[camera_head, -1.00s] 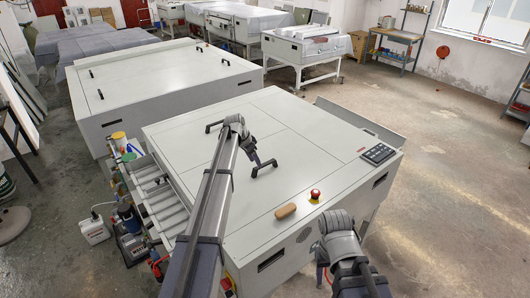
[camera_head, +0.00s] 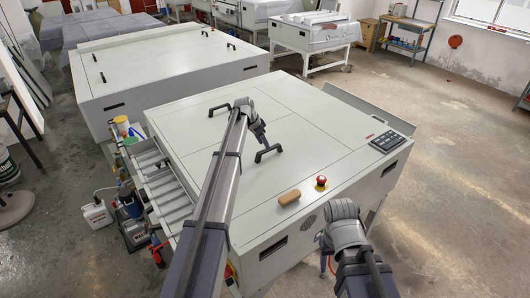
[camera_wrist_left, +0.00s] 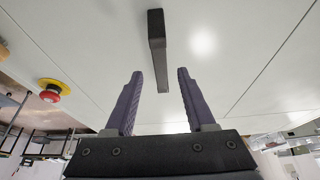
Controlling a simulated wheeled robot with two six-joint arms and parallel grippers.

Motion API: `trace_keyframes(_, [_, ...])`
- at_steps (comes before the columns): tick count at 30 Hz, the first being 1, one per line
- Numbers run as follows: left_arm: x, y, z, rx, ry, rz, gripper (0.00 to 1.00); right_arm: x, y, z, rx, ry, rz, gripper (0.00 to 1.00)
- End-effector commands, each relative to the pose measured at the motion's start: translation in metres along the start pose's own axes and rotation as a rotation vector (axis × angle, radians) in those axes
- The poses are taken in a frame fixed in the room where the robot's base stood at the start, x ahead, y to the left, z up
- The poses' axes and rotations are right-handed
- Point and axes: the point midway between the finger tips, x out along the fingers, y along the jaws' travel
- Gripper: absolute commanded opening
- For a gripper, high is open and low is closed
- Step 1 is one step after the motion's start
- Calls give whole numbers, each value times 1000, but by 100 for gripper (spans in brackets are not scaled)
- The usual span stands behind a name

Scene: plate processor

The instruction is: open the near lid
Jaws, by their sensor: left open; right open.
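The near machine has a flat, pale lid (camera_head: 300,118), lying closed, with two dark bar handles: a left one (camera_head: 219,109) and a right one (camera_head: 268,153). My left gripper (camera_head: 261,138) is over the lid, close to the right handle. In the left wrist view the left gripper (camera_wrist_left: 157,100) is open, with a dark handle bar (camera_wrist_left: 156,40) ahead and its end lying between the spread fingers. No contact shows. My right gripper (camera_head: 326,262) hangs low by the machine's front side, partly hidden by its own wrist, away from the lid.
A red emergency button (camera_head: 321,182), a brown block (camera_head: 289,198) and a dark keypad (camera_head: 387,141) sit on the machine's front rim. A second pale machine (camera_head: 165,65) stands behind. Bottles and cans stand at the left side. The floor on the right is free.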

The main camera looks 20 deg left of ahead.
Motion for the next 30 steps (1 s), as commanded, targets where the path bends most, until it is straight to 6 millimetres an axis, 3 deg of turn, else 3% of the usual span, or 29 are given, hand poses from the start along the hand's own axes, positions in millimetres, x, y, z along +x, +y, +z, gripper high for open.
trace_keyframes(1, [13,-1,2,0,0,0,55,13,-1,-1,1,1,0,55])
trace_keyframes(6, [27,-1,1,-1,0,0,55,25,-2,-2,2,1,0,55])
trace_keyframes(16, [27,0,0,-1,0,-1,54,25,-2,-2,3,1,0,55])
trace_keyframes(30, [27,0,0,-1,0,0,1,25,-2,-2,3,1,0,55])
